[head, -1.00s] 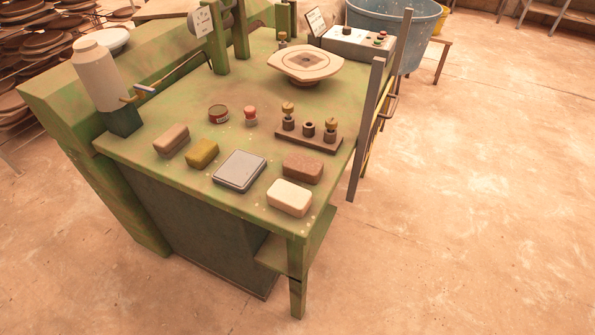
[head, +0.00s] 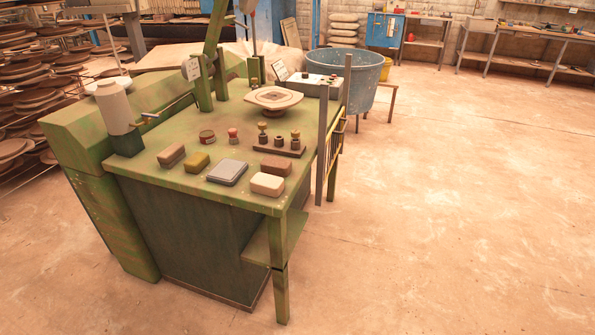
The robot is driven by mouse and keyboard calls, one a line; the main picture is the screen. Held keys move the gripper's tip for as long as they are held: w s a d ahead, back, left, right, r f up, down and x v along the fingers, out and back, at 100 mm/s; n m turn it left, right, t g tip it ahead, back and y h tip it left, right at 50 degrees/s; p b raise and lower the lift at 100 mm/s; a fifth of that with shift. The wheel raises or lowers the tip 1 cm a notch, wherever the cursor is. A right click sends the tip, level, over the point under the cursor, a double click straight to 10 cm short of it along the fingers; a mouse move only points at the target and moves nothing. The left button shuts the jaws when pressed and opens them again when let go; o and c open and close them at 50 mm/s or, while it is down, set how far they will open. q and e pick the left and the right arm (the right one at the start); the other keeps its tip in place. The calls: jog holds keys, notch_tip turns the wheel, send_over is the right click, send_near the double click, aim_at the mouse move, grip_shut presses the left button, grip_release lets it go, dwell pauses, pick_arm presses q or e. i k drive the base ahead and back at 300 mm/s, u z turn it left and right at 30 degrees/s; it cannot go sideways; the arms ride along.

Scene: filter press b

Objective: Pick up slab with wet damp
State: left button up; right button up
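Several block-like slabs lie on the green press table (head: 155,188) in the head view. A pinkish-brown block (head: 171,155) is at the left, with a mustard-yellow block (head: 196,162) beside it. A dark brown block (head: 275,166) is at the right, and a cream block with a brownish base (head: 267,184) lies near the front right edge. A flat grey rectangular pad or tin (head: 228,172) lies between the yellow and cream blocks. I cannot tell from the picture which slab is damp. Neither of my grippers is in view.
Behind the blocks are a red round tin (head: 207,136), a red-topped knob (head: 233,136), a rack with brass-topped pieces (head: 279,148) and a round plate (head: 273,99). A white bottle (head: 116,107) stands left; upright grey bars (head: 322,145) edge the right. Floor at right is clear.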

aim_at(273, 165)
jog(key=z, duration=0.7)
jog(key=i, duration=1.8)
jog(key=u, duration=1.85)
